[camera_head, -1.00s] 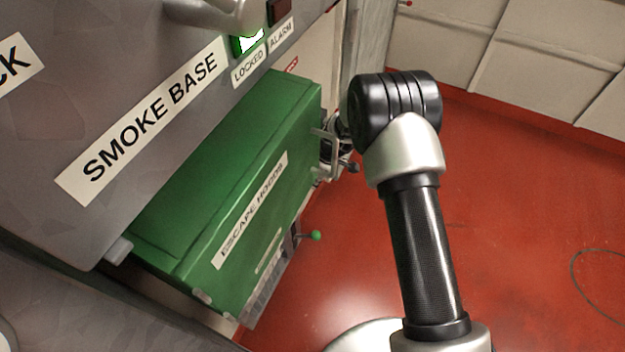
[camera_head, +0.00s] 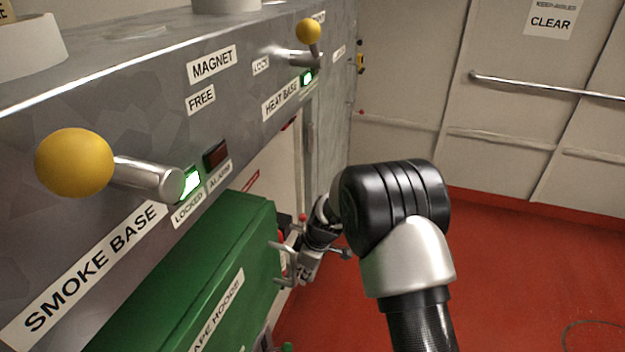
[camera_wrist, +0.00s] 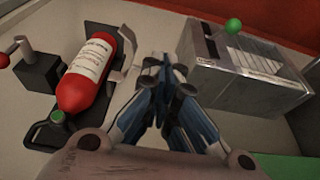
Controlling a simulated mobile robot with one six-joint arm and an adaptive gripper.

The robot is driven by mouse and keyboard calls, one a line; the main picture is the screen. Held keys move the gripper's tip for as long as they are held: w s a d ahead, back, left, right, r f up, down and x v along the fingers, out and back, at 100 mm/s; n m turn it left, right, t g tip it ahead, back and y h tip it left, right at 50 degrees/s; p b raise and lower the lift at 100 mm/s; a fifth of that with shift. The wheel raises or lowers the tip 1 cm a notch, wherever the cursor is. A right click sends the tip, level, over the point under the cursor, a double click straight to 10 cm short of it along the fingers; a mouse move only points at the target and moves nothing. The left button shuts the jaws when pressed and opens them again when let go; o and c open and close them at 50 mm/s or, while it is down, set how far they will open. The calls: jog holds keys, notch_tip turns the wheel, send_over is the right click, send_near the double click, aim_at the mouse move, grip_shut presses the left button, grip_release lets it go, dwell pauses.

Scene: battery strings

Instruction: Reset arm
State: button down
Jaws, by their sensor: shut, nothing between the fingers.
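My arm reaches from the bottom of the head view, and its black elbow joint (camera_head: 392,205) hides part of what lies behind it. My gripper (camera_wrist: 165,72) is shut and empty in the wrist view, with its fingers together pointing away from the camera. In the head view it is small and partly hidden beside the right end of the green escape hoods box (camera_head: 215,275). I cannot tell whether it touches the box.
The wrist view shows a red cylinder (camera_wrist: 82,80) in a black holder, a red-knobbed block (camera_wrist: 35,70), and a metal box (camera_wrist: 240,75) with a green knob (camera_wrist: 233,26). A grey panel (camera_head: 140,100) has yellow-balled levers (camera_head: 75,162).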

jog(key=s+d+r+m+t, duration=0.1)
jog(key=s+d+r+m, duration=0.35)
jog(key=r, duration=0.75)
jog(key=s+d+r+m+t, duration=0.1)
jog(key=s+d+r+m, duration=0.1)
jog(key=s+d+r, duration=0.7)
jog(key=s+d+r+m+h, duration=0.1)
jog(key=s+d+r+m, duration=0.1)
jog(key=s, duration=0.4)
jog(key=s+d+r+m+t+h, duration=0.1)
jog(key=s+d+r+m, duration=0.1)
jog(key=s, duration=0.4)
jog(key=s+d+r+m+h, duration=0.1)
jog(key=s+d+r+m, duration=0.1)
jog(key=s, duration=0.4)
jog(key=shift+s+d+r+m+t, duration=0.35)
jog(key=shift+r+m, duration=0.25)
jog(key=shift+m, duration=0.55)
